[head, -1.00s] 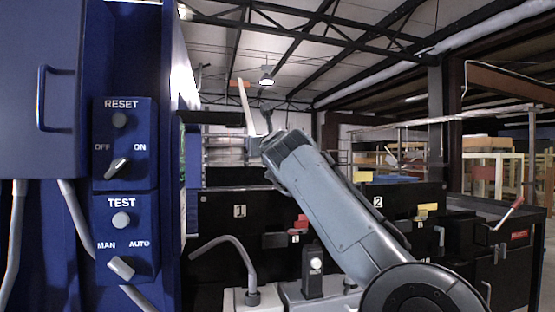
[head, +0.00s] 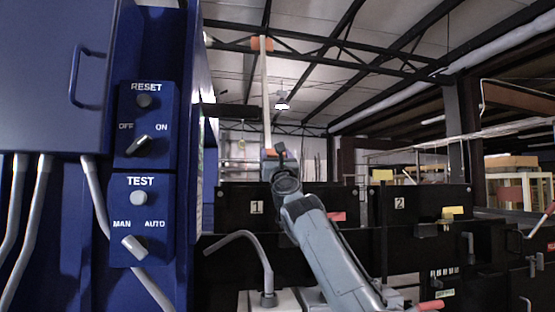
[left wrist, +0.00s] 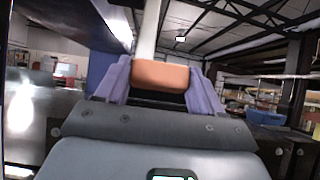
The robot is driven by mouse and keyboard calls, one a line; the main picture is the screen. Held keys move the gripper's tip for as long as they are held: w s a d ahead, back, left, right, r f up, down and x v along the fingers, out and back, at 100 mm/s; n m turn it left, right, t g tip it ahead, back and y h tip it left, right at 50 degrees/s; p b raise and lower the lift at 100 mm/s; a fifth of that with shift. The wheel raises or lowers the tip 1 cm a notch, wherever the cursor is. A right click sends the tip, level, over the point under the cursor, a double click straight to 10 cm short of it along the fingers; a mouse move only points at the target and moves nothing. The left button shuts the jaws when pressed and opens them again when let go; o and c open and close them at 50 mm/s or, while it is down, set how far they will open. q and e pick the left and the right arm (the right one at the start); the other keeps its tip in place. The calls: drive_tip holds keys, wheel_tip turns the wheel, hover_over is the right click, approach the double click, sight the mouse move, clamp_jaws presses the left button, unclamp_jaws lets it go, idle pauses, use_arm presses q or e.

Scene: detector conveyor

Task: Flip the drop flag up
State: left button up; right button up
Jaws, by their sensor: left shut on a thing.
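The drop flag is a pale upright pole (head: 265,95) with an orange block at its top (head: 262,43) and another orange patch low down where my gripper is. My left gripper (head: 270,153) is at the pole's lower end in the head view. In the left wrist view its two purple fingers (left wrist: 162,78) are shut on an orange block (left wrist: 160,74), with the pale pole rising behind it. The flag's mounting is hidden behind my gripper and arm. My right gripper is not in view.
A blue control cabinet (head: 100,230) with RESET and TEST knobs stands close on the left. Black panels numbered 1 (head: 235,225) and 2 (head: 425,205) stand behind my arm. A bent grey pipe (head: 240,236) rises at the lower middle. The space above the panels is open.

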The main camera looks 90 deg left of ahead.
use_arm(q)
drive_tip(key=shift+a+f, duration=0.15)
drive_tip(key=shift+a, duration=0.05)
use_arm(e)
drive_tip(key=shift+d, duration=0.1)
use_arm(q)
drive_tip(key=o, duration=1.3)
drive_tip(key=shift+s, duration=0.1)
drive_tip(key=shift+o, duration=1.1)
drive_tip(key=shift+a+r, duration=0.15)
drive_tip(key=shift+r, duration=0.05)
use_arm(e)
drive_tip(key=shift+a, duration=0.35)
use_arm(q)
drive_tip(key=shift+d+f, duration=0.1)
drive_tip(key=shift+d, duration=0.1)
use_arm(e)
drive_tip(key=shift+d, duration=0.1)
use_arm(q)
drive_tip(key=shift+w+d+f, duration=0.2)
drive_tip(key=shift+d+f, duration=0.1)
drive_tip(key=shift+d, duration=0.15)
drive_tip(key=s+v, duration=0.1)
drive_tip(key=v, duration=0.8)
drive_tip(key=shift+w+f+p, duration=0.2)
drive_tip(key=shift+w+p, duration=0.1)
drive_tip(key=shift+w, duration=0.1)
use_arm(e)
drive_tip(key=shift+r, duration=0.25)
